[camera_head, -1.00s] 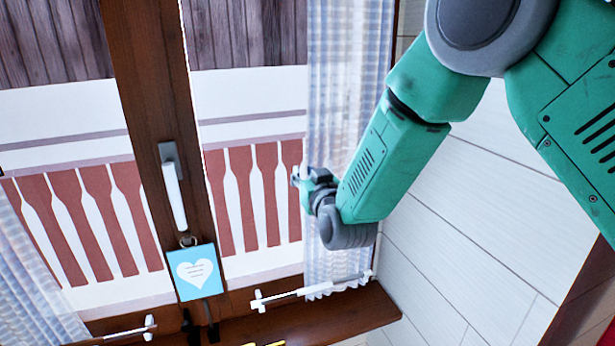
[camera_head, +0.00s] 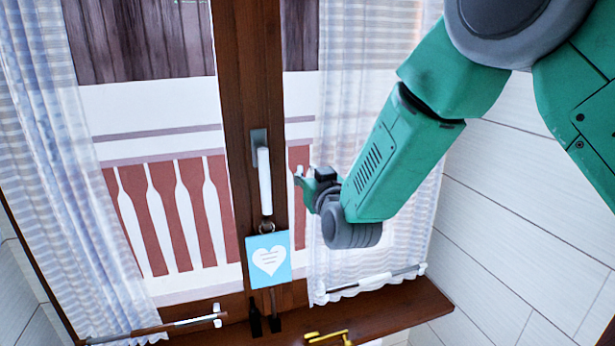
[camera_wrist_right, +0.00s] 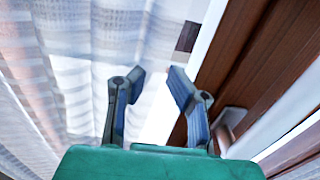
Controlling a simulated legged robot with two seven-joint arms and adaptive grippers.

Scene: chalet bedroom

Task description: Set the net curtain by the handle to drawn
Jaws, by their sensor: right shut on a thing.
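The right net curtain (camera_head: 398,262) is sheer, white and pleated, and hangs over most of the right window pane. Its left edge is near the central dark wooden post, with a strip of bare glass between. My right gripper (camera_head: 303,174) is at that edge, shut on the curtain, just right of the white window handle (camera_head: 264,180). In the right wrist view the fingers (camera_wrist_right: 152,78) stand in front of the curtain cloth (camera_wrist_right: 75,80), beside the wooden frame; the gripped spot itself is unclear. My left gripper is out of view.
A blue heart tag (camera_head: 268,262) hangs below the window handle. A second net curtain (camera_head: 62,170) is gathered at the left pane. The wooden sill (camera_head: 400,312) bears a yellow metal piece (camera_head: 327,338). White plank wall (camera_head: 500,220) stands to the right.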

